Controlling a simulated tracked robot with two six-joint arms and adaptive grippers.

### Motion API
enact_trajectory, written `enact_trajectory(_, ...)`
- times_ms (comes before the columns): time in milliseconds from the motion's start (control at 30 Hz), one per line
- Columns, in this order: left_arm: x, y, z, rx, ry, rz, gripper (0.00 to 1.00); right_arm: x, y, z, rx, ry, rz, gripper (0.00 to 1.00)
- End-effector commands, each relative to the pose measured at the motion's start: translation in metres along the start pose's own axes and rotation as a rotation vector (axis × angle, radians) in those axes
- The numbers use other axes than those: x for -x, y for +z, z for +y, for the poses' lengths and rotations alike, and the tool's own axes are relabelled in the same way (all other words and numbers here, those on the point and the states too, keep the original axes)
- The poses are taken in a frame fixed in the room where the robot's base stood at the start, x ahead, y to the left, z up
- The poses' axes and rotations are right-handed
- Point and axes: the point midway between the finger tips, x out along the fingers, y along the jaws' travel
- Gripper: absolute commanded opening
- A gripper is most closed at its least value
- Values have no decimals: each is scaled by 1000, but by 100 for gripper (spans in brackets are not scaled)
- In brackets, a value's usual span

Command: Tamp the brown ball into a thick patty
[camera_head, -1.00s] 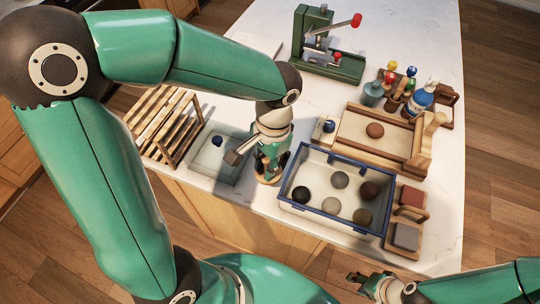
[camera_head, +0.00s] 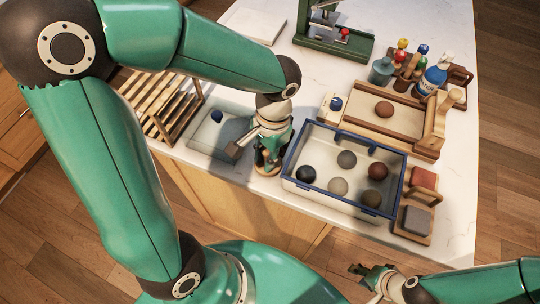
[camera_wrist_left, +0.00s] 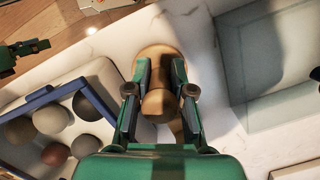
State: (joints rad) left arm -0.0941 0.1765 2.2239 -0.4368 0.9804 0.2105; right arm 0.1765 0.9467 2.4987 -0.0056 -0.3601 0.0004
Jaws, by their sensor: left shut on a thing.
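The brown ball (camera_head: 383,109) sits round on the pale bed of a wooden-framed board at the right. My left gripper (camera_head: 267,157) is at the counter's front edge, between the shallow tray and the blue-rimmed bin. In the left wrist view my left gripper (camera_wrist_left: 158,95) is shut on the knob of a wooden tamper (camera_wrist_left: 158,104), whose round base (camera_wrist_left: 150,55) shows beyond the fingers on the white counter. I cannot tell whether the base touches the counter. My right gripper (camera_head: 368,273) is low at the front, away from the ball; its opening is unclear.
The blue-rimmed bin (camera_head: 303,137) with several balls stands between my left gripper and the board (camera_head: 352,119). The shallow tray (camera_head: 196,143) and wooden rack (camera_head: 165,105) are at the left. Bottles (camera_head: 430,80) and a green press (camera_head: 330,42) stand behind.

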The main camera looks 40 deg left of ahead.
Motion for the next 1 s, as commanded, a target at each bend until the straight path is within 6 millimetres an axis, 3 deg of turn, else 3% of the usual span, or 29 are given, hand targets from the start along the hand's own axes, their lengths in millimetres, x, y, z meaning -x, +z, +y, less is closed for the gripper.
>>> enact_trajectory(667, -5, -1, 0, 0, 0, 0, 0, -4, 0, 2, 0, 0, 0, 40)
enact_trajectory(700, -5, -1, 0, 0, 0, 0, 24, -4, 0, 2, 0, 0, 0, 40)
enact_trajectory(800, -4, -1, 0, 0, 0, 0, 40, -4, 0, 1, 0, 0, 0, 40)
enact_trajectory(867, -4, -1, 0, -1, 0, 0, 50, -4, 0, 1, 0, 0, 0, 40)
enact_trajectory(1000, -4, -1, 0, -1, 0, 0, 51, -4, 0, 1, 0, 0, 0, 40)
